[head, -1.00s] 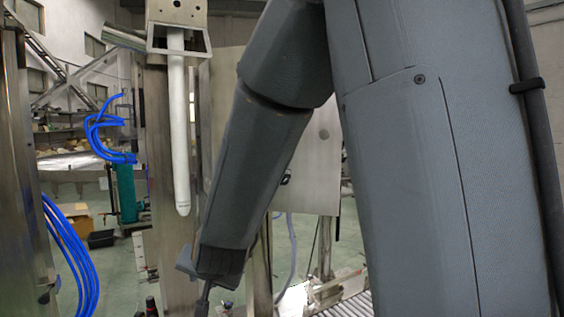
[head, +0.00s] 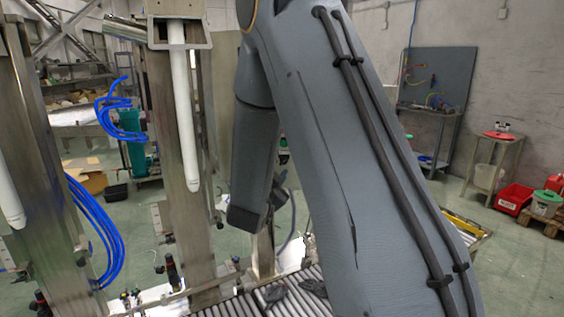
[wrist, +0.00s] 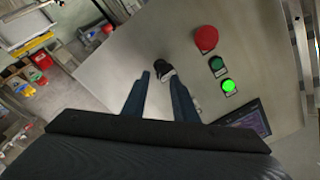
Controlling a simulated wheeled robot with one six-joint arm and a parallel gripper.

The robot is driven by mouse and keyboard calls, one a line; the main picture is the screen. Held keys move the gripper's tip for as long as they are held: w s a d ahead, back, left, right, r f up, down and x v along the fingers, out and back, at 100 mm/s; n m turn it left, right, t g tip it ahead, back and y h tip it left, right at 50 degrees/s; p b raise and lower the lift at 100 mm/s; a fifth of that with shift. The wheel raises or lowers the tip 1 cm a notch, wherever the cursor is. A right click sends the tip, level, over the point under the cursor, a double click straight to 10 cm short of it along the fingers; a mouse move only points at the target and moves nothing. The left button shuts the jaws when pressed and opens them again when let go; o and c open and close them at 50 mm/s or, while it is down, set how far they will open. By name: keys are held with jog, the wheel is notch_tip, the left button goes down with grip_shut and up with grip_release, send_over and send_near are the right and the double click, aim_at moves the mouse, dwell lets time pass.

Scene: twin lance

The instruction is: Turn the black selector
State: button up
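In the wrist view, the black selector (wrist: 161,69) sticks out from a grey metal panel (wrist: 118,72), with a pale patch at its base. My gripper (wrist: 159,78) is open, with its two dark blue fingers apart. The selector shows just beyond the fingertips, in line with the gap between them. I cannot tell whether a finger touches it. In the head view my arm hides the gripper, and I cannot make out the selector.
The panel also carries a red mushroom button (wrist: 206,38), a dark green button (wrist: 216,63), a lit green button (wrist: 228,86) and a dark screen (wrist: 246,120). In the head view, a roller conveyor (head: 250,303) lies below, and steel posts with blue hoses (head: 92,225) stand at left.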

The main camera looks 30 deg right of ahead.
aim_at(283, 163)
jog(key=shift+p+x, duration=0.65)
jog(key=shift+x, duration=1.6)
grip_shut()
